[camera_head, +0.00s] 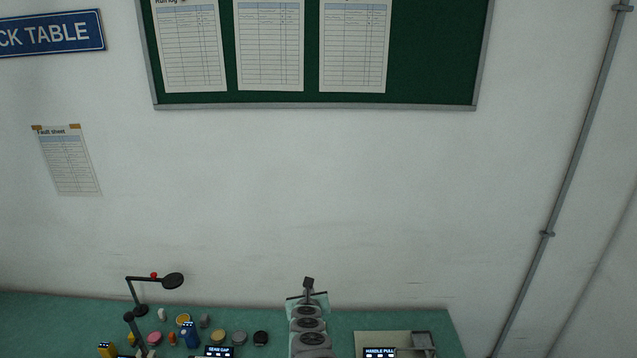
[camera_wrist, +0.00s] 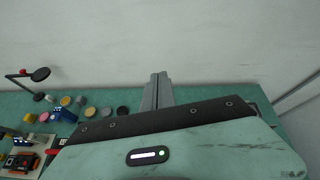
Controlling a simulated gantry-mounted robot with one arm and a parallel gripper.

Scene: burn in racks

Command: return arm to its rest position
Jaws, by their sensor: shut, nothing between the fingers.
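My arm (camera_head: 310,325) shows at the bottom middle of the head view, over the green table (camera_head: 400,318), with a dark piece at its far end. In the wrist view my gripper (camera_wrist: 157,80) points away from the camera toward the pale wall. Its two grey fingers lie together with nothing between them. The mint housing and dark plate of my wrist hide much of the table below.
A desk lamp (camera_head: 172,281) and several small coloured pots and caps (camera_head: 218,337) stand on the left of the table. A shallow tray (camera_head: 368,338) with a metal bracket (camera_head: 422,340) is at the right. A green notice board (camera_head: 430,60) hangs on the wall.

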